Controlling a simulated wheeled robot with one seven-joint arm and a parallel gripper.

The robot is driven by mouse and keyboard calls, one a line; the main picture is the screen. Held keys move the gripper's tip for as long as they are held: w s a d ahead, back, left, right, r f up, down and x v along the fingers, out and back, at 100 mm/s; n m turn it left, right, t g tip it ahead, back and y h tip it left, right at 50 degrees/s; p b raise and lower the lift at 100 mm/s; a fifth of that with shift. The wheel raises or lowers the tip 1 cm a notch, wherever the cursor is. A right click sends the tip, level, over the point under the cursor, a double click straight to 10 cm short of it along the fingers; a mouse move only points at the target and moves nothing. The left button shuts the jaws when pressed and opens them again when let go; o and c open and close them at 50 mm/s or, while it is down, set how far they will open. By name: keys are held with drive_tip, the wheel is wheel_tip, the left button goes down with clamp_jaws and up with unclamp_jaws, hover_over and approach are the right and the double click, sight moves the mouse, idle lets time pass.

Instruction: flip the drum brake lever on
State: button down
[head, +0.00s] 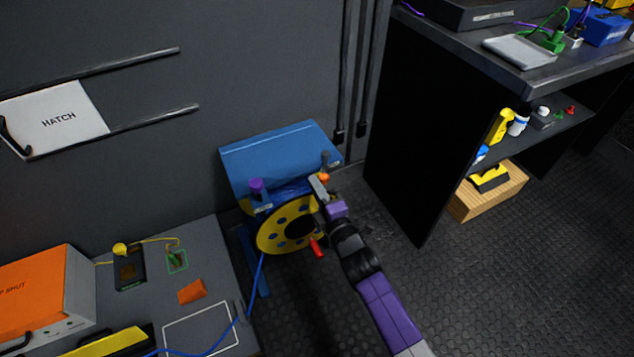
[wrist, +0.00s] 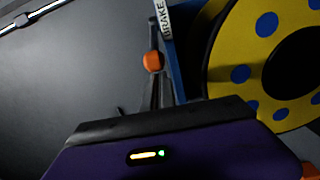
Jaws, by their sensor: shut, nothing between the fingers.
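The cable drum (head: 272,238) has a yellow flange with blue spots and sits below a blue cover. It also shows at the right of the wrist view (wrist: 225,75). An orange knob (wrist: 152,61), apparently the brake lever's end, shows beside a blue strip marked BRAKE (wrist: 164,20). In the head view the orange knob (head: 324,178) is right by my fingertips. My gripper (head: 318,185) is shut and empty at the drum's upper right. I cannot tell whether it touches the lever. The lever's base is partly hidden.
The blue cover (head: 283,155) carries a purple knob (head: 256,187). A red handle (head: 316,247) sticks out low on the drum. A dark shelf unit (head: 415,130) stands to the right, a grey bench (head: 215,270) to the left. A blue cable (head: 255,285) runs from the drum to the bench.

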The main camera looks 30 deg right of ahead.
drive_tip(key=shift+s+d, duration=0.1)
drive_tip(key=shift+d, duration=0.1)
idle(0.5)
